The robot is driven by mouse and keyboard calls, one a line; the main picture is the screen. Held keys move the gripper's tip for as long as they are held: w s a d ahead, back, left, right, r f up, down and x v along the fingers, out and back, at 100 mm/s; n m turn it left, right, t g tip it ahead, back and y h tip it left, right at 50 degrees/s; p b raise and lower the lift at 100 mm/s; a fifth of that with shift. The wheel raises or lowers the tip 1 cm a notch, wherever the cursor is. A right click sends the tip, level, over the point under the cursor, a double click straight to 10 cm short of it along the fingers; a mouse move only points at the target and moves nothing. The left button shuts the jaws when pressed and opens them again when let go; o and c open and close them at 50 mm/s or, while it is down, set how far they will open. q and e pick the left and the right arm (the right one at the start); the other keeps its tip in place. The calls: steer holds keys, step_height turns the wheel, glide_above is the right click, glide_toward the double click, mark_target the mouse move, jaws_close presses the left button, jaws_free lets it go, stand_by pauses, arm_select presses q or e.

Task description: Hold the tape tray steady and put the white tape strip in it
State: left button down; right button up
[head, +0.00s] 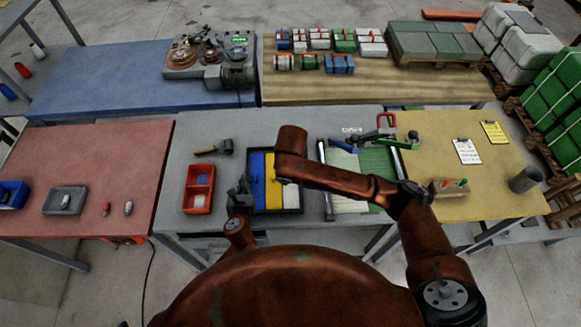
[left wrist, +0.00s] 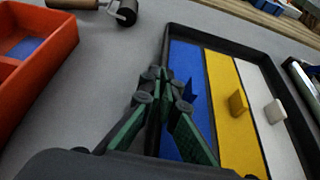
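The black tape tray (head: 300,209) lies on the grey table, with blue, yellow and white strips side by side; it also shows in the left wrist view (left wrist: 205,36). The white tape strip (left wrist: 262,90) lies flat in the rightmost lane, with a pale upright tab; in the head view my right arm partly covers it. My left gripper (head: 240,192) is at the tray's left side. In the left wrist view its green-padded fingers (left wrist: 163,82) close on the left wall, one on each side. My right arm reaches over the tray, but its gripper is not visible.
A red bin (head: 198,188) stands left of the tray, with a roller (head: 214,149) behind it. A metal bar (head: 325,180) and a striped green-and-white area lie to the right. A clear grey strip separates the bin from the tray.

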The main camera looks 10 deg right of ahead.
arm_select(q)
steer(key=c, duration=2.6)
jaws_free()
steer(key=shift+c, duration=0.2)
steer(key=o, duration=0.6)
steer(key=shift+c, duration=0.2)
steer(key=v, duration=1.2)
steer(key=shift+s+f, duration=0.1)
